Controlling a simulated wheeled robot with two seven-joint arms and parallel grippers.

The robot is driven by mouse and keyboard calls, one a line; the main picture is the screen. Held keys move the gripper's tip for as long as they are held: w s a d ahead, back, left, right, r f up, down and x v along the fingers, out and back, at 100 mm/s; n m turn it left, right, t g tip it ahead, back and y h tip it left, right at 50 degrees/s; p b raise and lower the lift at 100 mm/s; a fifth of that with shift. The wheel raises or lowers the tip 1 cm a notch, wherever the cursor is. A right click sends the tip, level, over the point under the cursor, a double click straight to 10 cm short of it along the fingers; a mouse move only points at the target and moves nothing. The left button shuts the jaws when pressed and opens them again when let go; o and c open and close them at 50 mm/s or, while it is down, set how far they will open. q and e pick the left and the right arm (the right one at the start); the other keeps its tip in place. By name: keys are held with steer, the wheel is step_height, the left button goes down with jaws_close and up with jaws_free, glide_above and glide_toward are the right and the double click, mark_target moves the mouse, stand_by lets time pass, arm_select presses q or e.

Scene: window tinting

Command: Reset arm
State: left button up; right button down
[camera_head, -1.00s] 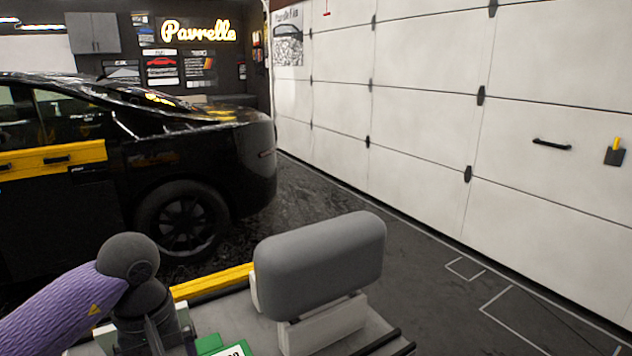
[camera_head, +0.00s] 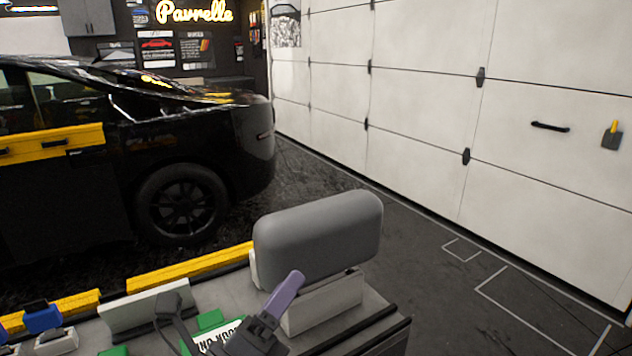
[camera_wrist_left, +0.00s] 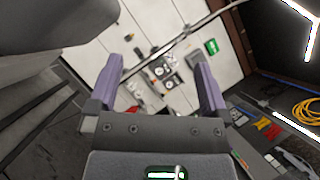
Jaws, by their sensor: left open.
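My left gripper (camera_wrist_left: 157,66) is open, with two purple fingers wide apart. Nothing is held between them; the objects seen through the gap are in the background. In the head view one purple finger of the left gripper (camera_head: 285,293) points up, in front of the lower side of a grey padded block (camera_head: 318,232). Its dark finger mount and linkage show below, at the bottom edge of the picture. My right gripper is in neither view.
A worktop (camera_head: 372,318) carries the block, a white-and-green labelled box (camera_head: 212,335) and a blue-topped item (camera_head: 42,318). Yellow edging (camera_head: 190,266) runs along its far side. A black car (camera_head: 110,205) stands beyond. White garage door (camera_head: 420,110) and open floor lie right.

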arm_select(q)
steer(key=s+a+f+n+g+y, duration=0.3)
steer(key=a+f+n+y, duration=0.35)
steer(key=n, duration=0.55)
steer(key=s+a+f+n+g+y, duration=0.3)
steer(key=a+f+n+y, duration=0.1)
steer(key=f+n+y, duration=0.55)
steer(key=s+f+n+g+h, duration=0.2)
steer(key=s+f+n+g, duration=0.25)
steer(key=s, duration=0.25)
steer(key=s+f+n+g+h, duration=0.1)
steer(key=s+f+n+g, duration=0.35)
steer(key=s, duration=0.35)
steer(key=s+a+f+g, duration=0.1)
steer(key=s+f, duration=0.2)
steer(key=f, duration=0.7)
steer(key=s+f+g, duration=0.1)
steer(key=s+f, duration=0.1)
steer(key=f, duration=0.8)
steer(key=s+a+f+m+g, duration=0.1)
steer(key=s+a+f, duration=0.2)
steer(key=s+f, duration=0.5)
steer(key=s, duration=0.4)
steer(key=shift+s+a+f, duration=0.1)
